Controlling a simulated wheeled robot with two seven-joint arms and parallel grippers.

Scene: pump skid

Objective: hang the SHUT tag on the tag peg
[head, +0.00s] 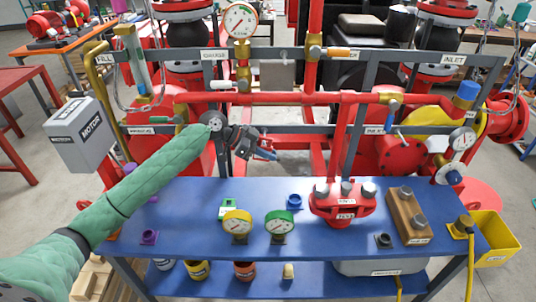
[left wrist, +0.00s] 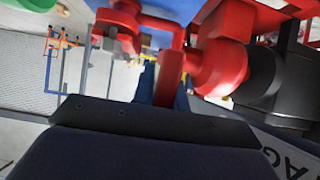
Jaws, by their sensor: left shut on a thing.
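My left gripper (head: 264,152) is at the end of my green-sleeved arm, in front of the skid's lower grey rail and beyond the blue table. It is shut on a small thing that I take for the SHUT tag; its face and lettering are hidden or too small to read. In the left wrist view, the dark gripper body (left wrist: 150,145) fills the bottom. A pale label with the letters "AG" (left wrist: 292,158) shows at its lower right, partly cut off. I cannot make out the tag peg. My right gripper is in neither view.
The blue table (head: 185,215) holds two gauges (head: 237,223), a red flanged part (head: 342,203) and a wooden block (head: 407,215). Red pipes (head: 290,98) and grey rails surround the gripper closely. A grey MOTOR box (head: 78,133) is at left, a yellow bin (head: 497,240) at right.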

